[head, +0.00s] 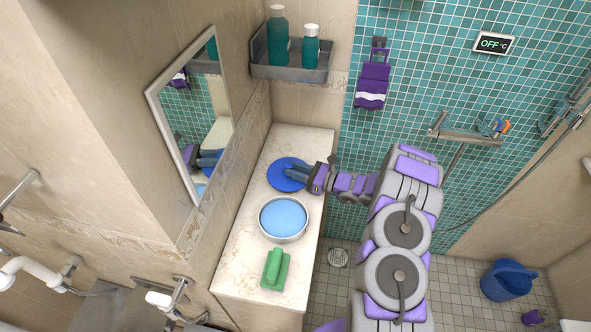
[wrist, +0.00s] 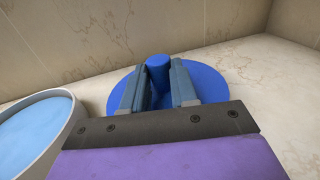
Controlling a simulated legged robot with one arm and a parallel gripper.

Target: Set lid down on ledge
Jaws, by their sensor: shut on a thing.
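The blue lid (head: 283,178) is round and flat, at the far part of the marble-patterned ledge (head: 236,250). In the wrist view the lid (wrist: 208,84) has an upright round knob (wrist: 158,68). My gripper (head: 292,172) is shut on the knob, one finger on each side, and it also shows in the wrist view (wrist: 158,82). The lid looks level and very close to the ledge; I cannot tell whether it touches. A round pan (head: 283,238) with light blue contents stands just in front of the lid and shows at the wrist view's left (wrist: 40,125).
A green object (head: 275,268) lies on the near part of the ledge. A grey wall shelf (head: 290,73) with two teal bottles hangs above the far end. A mirror (head: 193,110) is on the left wall. A blue bucket (head: 507,279) stands on the floor at right.

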